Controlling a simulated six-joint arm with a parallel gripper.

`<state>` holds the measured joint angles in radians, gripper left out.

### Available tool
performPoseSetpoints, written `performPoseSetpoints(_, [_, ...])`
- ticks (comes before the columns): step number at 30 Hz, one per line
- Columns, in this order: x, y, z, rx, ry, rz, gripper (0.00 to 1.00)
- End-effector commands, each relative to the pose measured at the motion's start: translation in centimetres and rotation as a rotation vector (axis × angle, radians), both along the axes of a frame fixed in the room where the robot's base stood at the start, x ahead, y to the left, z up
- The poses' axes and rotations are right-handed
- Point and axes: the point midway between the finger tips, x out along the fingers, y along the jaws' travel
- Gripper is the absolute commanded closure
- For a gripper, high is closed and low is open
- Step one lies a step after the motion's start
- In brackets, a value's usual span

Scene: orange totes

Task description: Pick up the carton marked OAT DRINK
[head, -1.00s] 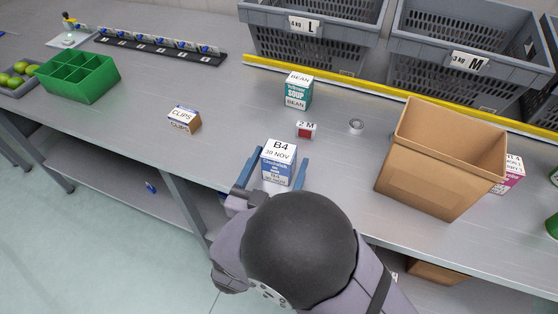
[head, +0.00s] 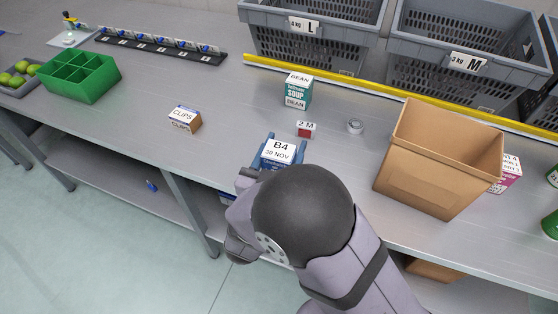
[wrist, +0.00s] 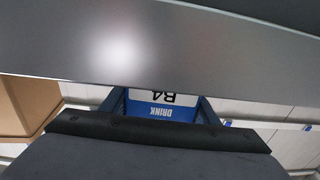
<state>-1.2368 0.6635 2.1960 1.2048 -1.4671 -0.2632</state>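A small blue and white carton (head: 278,152) stands upright near the front edge of the bench, its white top marked B4 and 30 NOV.
A CLIPS box (head: 185,119) stands left, an open cardboard box (head: 425,185) right. Grey crates (head: 310,35) line the back behind a yellow strip (head: 400,94).

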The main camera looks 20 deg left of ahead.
Motion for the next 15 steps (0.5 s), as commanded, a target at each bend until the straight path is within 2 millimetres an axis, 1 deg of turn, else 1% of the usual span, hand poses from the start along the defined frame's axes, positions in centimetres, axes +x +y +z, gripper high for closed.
performPoseSetpoints(9, [0.0,0.0,0.3,0.002,-0.002,0.0,0.76])
performPoseSetpoints(11, [0.0,0.1,0.7,0.004,-0.003,0.0,0.76])
performPoseSetpoints(15, [0.0,0.0,2.1,0.006,-0.004,0.0,0.76])
